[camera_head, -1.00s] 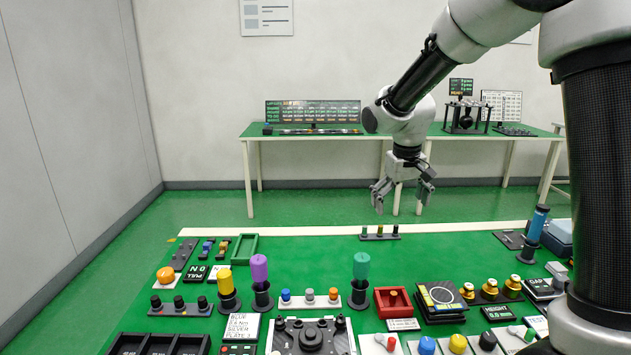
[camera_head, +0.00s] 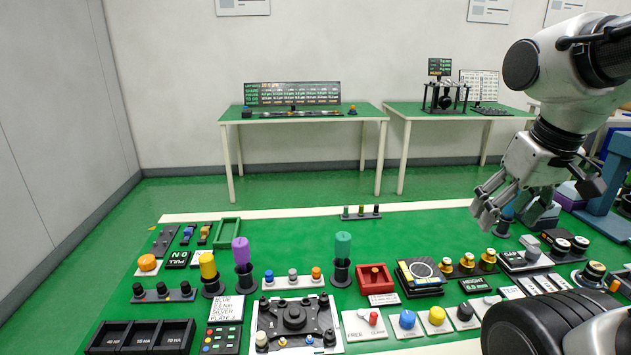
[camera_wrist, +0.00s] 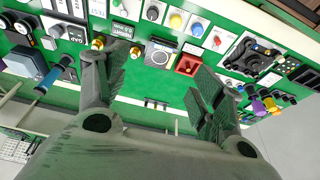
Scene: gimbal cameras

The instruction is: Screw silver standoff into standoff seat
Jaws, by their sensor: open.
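My gripper (camera_head: 527,196) is open and empty, above the right side of the green bench, near a blue-handled tool (camera_head: 508,209). In the wrist view its two fingers (camera_wrist: 155,92) are spread wide with nothing between them. A black rack (camera_head: 361,216) with several small posts, dark, green and gold, stands at the bench's far edge. Another rack (camera_head: 293,284) holds blue, silver-grey and orange caps. A metal plate (camera_head: 330,340) with a black central fixture (camera_head: 296,317) lies at front centre. I cannot tell which piece is the silver standoff or its seat.
Yellow, purple and teal handled tools (camera_head: 343,246) stand upright on the bench. A red tray (camera_head: 361,283), a green tray (camera_head: 219,233) and coloured buttons (camera_head: 407,319) lie around. Gauges crowd the right side. The bench's back strip is mostly bare.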

